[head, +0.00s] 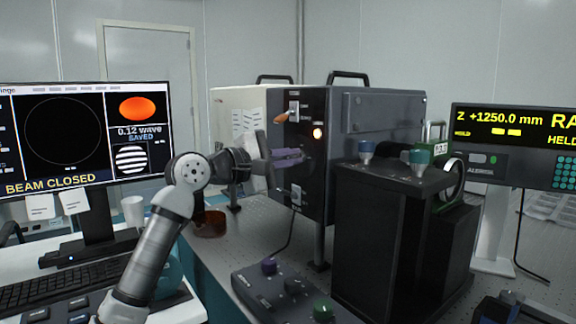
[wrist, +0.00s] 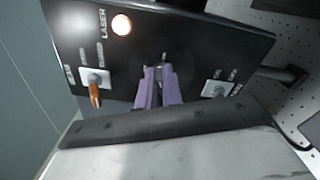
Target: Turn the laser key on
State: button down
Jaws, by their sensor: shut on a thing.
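The laser box (head: 345,165) stands on the optical table with its dark control panel facing my gripper. My gripper (head: 300,156) reaches the middle of that panel from the left. In the wrist view its purple fingers (wrist: 158,80) are closed together on the small metallic laser key (wrist: 158,70) at the panel. The fingers hide most of the key, so I cannot tell its turn angle. A round lamp (head: 317,133) glows warm on the panel, beside the word LASER in the wrist view (wrist: 121,25).
An orange-handled switch (head: 281,118) sits above my gripper and a small toggle switch (head: 296,195) below. A control box with knobs (head: 290,295) lies in front. A black block (head: 380,240) stands right. The monitor (head: 70,140) reads BEAM CLOSED.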

jog(key=shift+f+m+b, duration=0.2)
jog(key=shift+m+b, duration=0.45)
jog(key=shift+m, duration=1.65)
jog(key=c, duration=1.6)
grip_release()
jog(key=shift+o, duration=0.2)
jog(key=v, duration=1.3)
jog(key=shift+s+a, duration=0.3)
